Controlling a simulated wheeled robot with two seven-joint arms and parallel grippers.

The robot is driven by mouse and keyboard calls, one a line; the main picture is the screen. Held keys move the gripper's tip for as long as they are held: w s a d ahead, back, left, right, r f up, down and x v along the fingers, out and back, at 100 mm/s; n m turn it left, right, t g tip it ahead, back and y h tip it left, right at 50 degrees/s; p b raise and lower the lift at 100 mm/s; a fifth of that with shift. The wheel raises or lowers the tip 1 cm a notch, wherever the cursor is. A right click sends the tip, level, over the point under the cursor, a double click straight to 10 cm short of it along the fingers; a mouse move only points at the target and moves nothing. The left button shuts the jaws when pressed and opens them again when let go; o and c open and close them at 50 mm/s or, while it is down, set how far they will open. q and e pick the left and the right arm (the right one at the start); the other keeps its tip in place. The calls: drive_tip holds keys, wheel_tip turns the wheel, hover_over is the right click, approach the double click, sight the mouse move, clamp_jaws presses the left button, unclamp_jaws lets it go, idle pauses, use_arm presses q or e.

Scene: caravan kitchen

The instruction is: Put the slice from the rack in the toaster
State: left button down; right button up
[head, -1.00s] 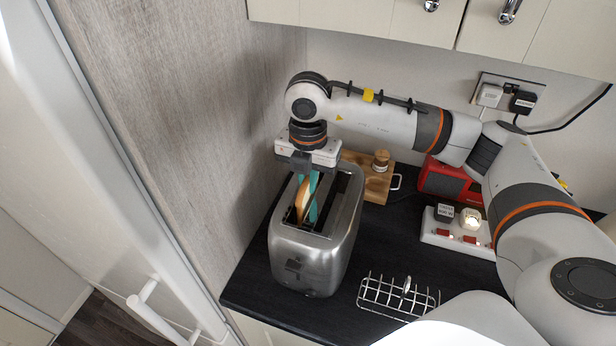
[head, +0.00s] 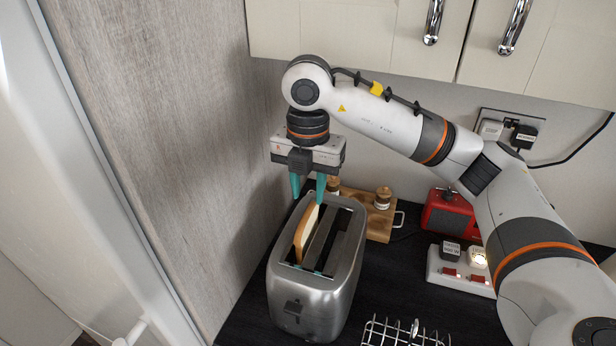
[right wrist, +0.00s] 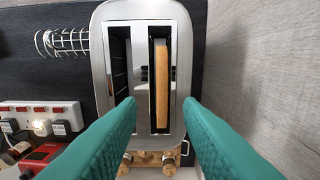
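The bread slice (head: 306,232) stands on edge in the left slot of the steel toaster (head: 318,292), its top edge showing above the slot. In the right wrist view the slice (right wrist: 162,85) sits in the right-hand slot of the toaster (right wrist: 101,50). My right gripper (head: 308,196) is above the toaster's far end, its teal fingers apart with nothing between them. In the right wrist view its fingertips (right wrist: 161,104) are spread on either side of the slot, clear of the slice. The wire rack (head: 400,334) is at the lower edge, with no slice seen in it. My left gripper is out of view.
A wooden board (head: 379,223) with small jars stands behind the toaster. A red radio (head: 447,213) and a white power strip (head: 455,268) are to the right. A wood-grain wall (head: 160,130) rises close on the left. Cupboards (head: 350,35) hang above.

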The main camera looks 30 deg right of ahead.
wheel_tip(320, 180, up, 5)
drive_tip(key=shift+f, duration=0.2)
drive_tip(key=shift+f, duration=0.1)
idle(0.5)
